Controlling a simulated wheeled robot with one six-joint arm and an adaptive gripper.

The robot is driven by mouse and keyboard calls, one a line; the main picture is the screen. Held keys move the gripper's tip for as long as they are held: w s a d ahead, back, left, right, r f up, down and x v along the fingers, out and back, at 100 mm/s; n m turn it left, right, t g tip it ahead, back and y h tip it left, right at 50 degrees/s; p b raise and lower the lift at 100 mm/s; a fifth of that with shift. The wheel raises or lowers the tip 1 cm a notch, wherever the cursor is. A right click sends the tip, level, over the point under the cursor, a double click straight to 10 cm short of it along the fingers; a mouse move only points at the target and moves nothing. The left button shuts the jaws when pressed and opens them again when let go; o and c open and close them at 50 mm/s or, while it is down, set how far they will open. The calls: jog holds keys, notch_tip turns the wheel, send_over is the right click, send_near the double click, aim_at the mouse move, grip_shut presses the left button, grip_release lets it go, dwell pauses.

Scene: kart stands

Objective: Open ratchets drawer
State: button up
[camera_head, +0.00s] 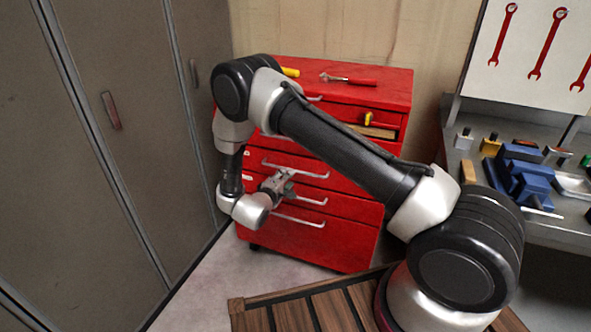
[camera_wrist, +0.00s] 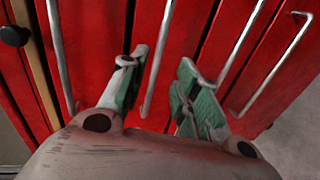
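The red tool cabinet (camera_head: 345,240) stands beyond my arm, with several drawers and long metal bar handles. Its drawer labels are too small to read, so I cannot tell which drawer is for ratchets. My gripper (camera_head: 287,186) is at the cabinet's front, among the middle and lower handles. In the wrist view my gripper (camera_wrist: 162,75) is open, with its two greenish fingers apart. One bar handle (camera_wrist: 158,60) shows between the fingers; I cannot tell whether they touch it. Another handle (camera_wrist: 240,42) passes behind the right finger. My arm hides part of the upper drawers.
An upper drawer (camera_head: 376,131) appears partly open. A red-handled tool (camera_head: 348,80) lies on the cabinet top. Grey lockers (camera_head: 120,130) stand close on the left. A workbench with a blue vise (camera_head: 522,175) is on the right. Bare floor (camera_head: 215,285) shows before the cabinet.

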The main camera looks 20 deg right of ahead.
jog(key=shift+n, duration=0.3)
jog(key=x, duration=0.7)
jog(key=shift+w+d, duration=0.3)
jog(key=shift+w, duration=0.05)
jog(key=shift+r, duration=0.1)
grip_shut()
